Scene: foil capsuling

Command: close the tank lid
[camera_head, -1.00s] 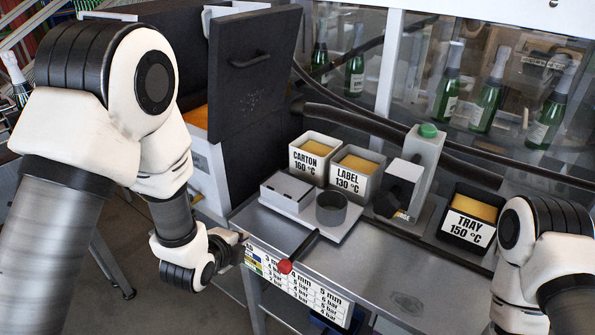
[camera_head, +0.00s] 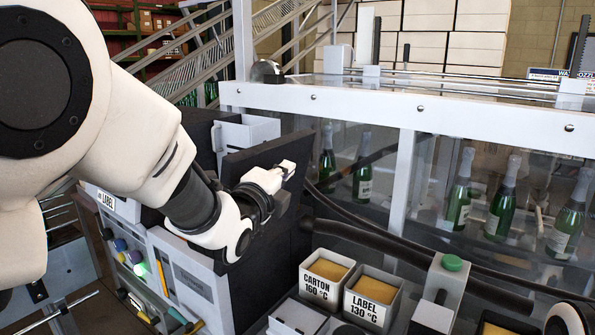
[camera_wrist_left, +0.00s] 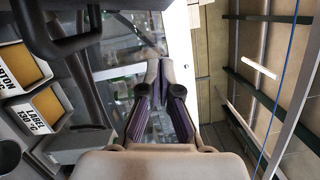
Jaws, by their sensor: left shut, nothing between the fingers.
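The tank lid (camera_head: 280,240) is a dark grey panel, standing upright and open on the tank. In the head view, the left gripper (camera_head: 287,168) is shut and empty in front of the lid's upper part, and my arm hides some of the panel. I cannot tell whether it touches the lid. The tank's pale control front (camera_head: 190,285) is below left of the lid. In the left wrist view, the shut fingers (camera_wrist_left: 160,72) point away from the camera, and a dark panel with a bar handle (camera_wrist_left: 62,45) lies to their upper left. My right gripper is out of view.
The CARTON pot (camera_head: 323,290) and LABEL pot (camera_head: 370,300) stand right of the lid. Dark hoses (camera_head: 385,240) run behind, below the clear-walled machine frame (camera_head: 405,110) with green bottles inside.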

